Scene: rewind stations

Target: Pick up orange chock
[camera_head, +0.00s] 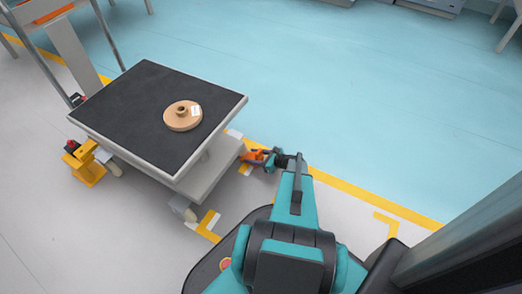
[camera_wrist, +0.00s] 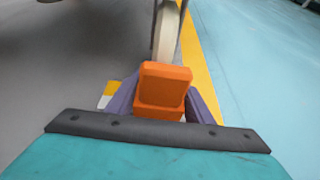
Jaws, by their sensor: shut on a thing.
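The orange chock (camera_head: 254,156) is low by the right side of the cart, near the floor. In the wrist view the orange chock (camera_wrist: 163,88) sits between the two purple-grey fingers of my gripper (camera_wrist: 163,105), which is shut on it. In the head view my gripper (camera_head: 267,158) reaches down to the cart's right side. A cart wheel (camera_wrist: 166,32) stands just beyond the chock in the wrist view. I cannot tell whether the chock still touches the wheel or the floor.
The cart (camera_head: 206,180) has a dark top (camera_head: 135,105) bearing a tan spool (camera_head: 183,116). A yellow device (camera_head: 86,164) stands by its left side. A yellow floor line (camera_head: 370,199) runs past the cart. The blue floor (camera_head: 340,80) beyond is clear.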

